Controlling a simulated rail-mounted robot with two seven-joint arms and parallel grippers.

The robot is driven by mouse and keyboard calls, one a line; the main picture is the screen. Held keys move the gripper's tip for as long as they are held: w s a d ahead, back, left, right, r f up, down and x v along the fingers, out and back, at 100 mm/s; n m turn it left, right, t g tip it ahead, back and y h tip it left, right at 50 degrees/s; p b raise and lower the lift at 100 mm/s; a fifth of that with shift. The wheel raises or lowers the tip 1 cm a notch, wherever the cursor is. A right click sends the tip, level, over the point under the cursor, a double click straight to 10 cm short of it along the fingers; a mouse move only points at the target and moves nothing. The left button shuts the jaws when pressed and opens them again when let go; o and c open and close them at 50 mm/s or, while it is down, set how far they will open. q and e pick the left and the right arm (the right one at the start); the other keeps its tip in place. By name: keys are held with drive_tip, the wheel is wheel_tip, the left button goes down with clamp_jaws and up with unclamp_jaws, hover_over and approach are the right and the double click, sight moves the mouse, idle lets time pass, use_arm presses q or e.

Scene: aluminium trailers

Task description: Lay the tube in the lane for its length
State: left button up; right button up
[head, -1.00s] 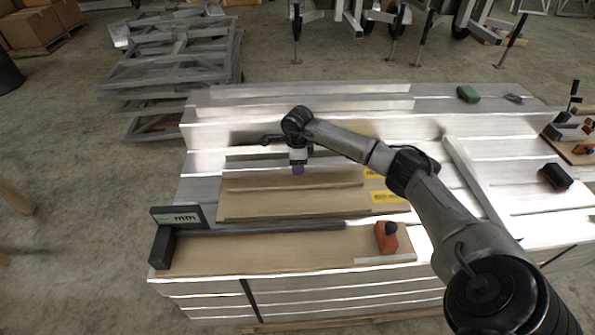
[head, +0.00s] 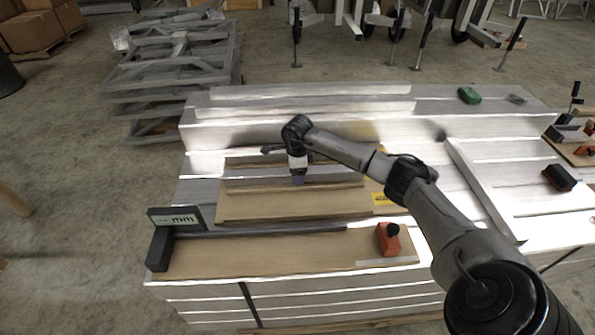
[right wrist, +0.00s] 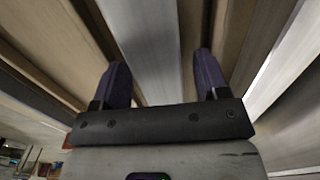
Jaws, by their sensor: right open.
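A grey metal tube (head: 250,177) lies left to right along a lane of the tan slotted board (head: 270,206). In the right wrist view the tube (right wrist: 148,50) runs away between the fingers, with tan ridges on both sides. My right gripper (head: 298,181) points down over the tube's middle. Its two purple fingers (right wrist: 160,80) are apart, one on each side of the tube. The gripper hides part of the tube, and whether it rests fully on the lane floor is hard to tell. A yellow label (head: 383,199) marks the board's right end. My left gripper is not in view.
In front lies a tan measuring board with a dark rail (head: 260,231), a black stop with an "mm" display (head: 175,218) and an orange block (head: 388,240). A raised silver ledge (head: 300,108) stands behind. A green block (head: 469,95) sits at the back right.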

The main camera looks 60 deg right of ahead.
drive_tip(key=shift+r, duration=0.1)
wheel_tip(320, 180, up, 12)
drive_tip(key=p, duration=0.5)
idle(0.5)
